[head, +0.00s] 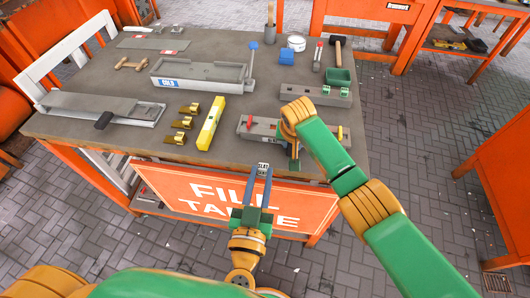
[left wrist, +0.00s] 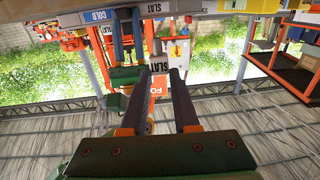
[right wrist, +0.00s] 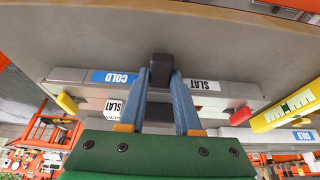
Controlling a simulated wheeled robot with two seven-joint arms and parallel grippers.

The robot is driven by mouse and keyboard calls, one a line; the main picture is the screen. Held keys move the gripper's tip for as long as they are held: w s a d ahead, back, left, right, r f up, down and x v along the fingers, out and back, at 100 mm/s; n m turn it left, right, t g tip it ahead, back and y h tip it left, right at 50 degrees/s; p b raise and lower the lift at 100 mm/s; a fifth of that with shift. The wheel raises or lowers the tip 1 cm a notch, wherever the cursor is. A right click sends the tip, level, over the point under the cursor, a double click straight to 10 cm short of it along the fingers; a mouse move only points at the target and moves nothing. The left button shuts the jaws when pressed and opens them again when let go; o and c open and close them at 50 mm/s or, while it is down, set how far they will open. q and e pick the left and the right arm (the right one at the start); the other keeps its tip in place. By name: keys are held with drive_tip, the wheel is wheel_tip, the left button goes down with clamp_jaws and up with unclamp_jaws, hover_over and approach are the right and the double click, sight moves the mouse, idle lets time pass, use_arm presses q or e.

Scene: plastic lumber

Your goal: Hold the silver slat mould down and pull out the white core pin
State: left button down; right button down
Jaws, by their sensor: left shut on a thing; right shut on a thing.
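The silver slat mould (head: 262,128) lies near the front right edge of the table, with a red knob and a yellow knob at its ends. In the right wrist view it (right wrist: 215,101) carries a blue COLD label and a SLAT label. My right gripper (right wrist: 162,78) is shut on a dark block (right wrist: 160,64) at the mould. The wrist hides part of the mould in the head view. The rest of the pin is unclear.
A yellow level (head: 211,124) and several brass pieces (head: 184,119) lie left of the mould. Another grey mould (head: 316,96) and a green box (head: 340,76) stand behind it. A FILL TABLE board (head: 190,195) hangs below the front edge.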

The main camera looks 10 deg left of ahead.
use_arm(q)
drive_tip(key=shift+s, duration=0.45)
use_arm(e)
drive_tip(key=c, duration=0.5)
unclamp_jaws()
use_arm(q)
wheel_tip(320, 180, up, 8)
drive_tip(key=p, duration=0.8)
drive_tip(key=shift+r, duration=0.2)
use_arm(e)
drive_tip(key=v, duration=0.6)
drive_tip(key=w+v, duration=0.1)
drive_tip(key=v, duration=0.5)
drive_tip(key=w+r+v, duration=0.1)
drive_tip(key=v, duration=0.5)
drive_tip(key=shift+w, duration=0.2)
